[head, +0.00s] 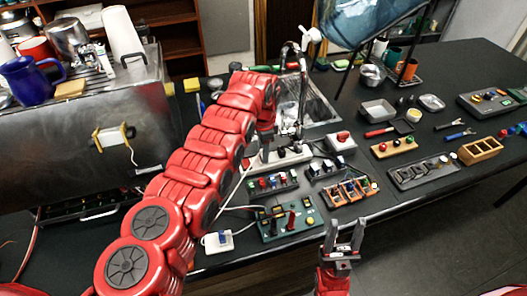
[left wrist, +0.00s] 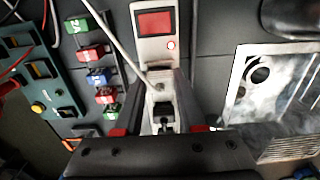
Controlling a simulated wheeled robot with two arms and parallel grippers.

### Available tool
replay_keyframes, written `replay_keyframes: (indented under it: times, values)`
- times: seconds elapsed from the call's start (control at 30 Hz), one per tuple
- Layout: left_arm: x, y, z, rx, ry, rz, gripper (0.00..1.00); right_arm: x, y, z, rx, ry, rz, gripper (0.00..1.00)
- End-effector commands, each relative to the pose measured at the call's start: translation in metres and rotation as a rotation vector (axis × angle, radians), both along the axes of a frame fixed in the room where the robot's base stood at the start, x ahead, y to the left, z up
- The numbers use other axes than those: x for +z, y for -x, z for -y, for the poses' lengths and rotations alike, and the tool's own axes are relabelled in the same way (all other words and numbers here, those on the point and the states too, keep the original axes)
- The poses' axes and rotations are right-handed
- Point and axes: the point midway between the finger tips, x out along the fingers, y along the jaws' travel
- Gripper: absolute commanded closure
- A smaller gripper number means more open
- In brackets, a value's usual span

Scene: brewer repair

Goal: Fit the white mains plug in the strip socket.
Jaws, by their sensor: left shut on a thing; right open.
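The white strip socket (head: 283,158) lies on the dark bench in the head view, partly behind my left arm. In the left wrist view the strip (left wrist: 156,50) runs between my fingers, with a red switch (left wrist: 155,22) and a lit red lamp at its far end. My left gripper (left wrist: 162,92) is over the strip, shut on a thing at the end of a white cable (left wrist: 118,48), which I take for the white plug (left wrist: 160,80). Its pins are hidden, and I cannot tell whether it touches a socket. My right gripper (head: 343,238) is open and empty at the bench's front edge.
Terminal blocks (head: 272,182) and a green board (head: 290,222) lie in front of the strip. A white box with a blue switch (head: 218,240) is near the front edge. A metal tray (head: 318,108) and a tap (head: 301,75) stand behind. A large metal brewer (head: 75,150) stands left.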

Motion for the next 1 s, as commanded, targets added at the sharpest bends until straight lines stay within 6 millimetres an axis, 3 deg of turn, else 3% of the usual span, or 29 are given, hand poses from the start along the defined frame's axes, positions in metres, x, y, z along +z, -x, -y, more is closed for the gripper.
replay_keyframes:
  times: [1.0]
  values:
    - [-0.0042, -0.0002, 0.0003, 0.000, 0.000, 0.001, 1.00, -0.0090, 0.0000, 0.0000, 0.000, 0.000, 0.000, 0.50]
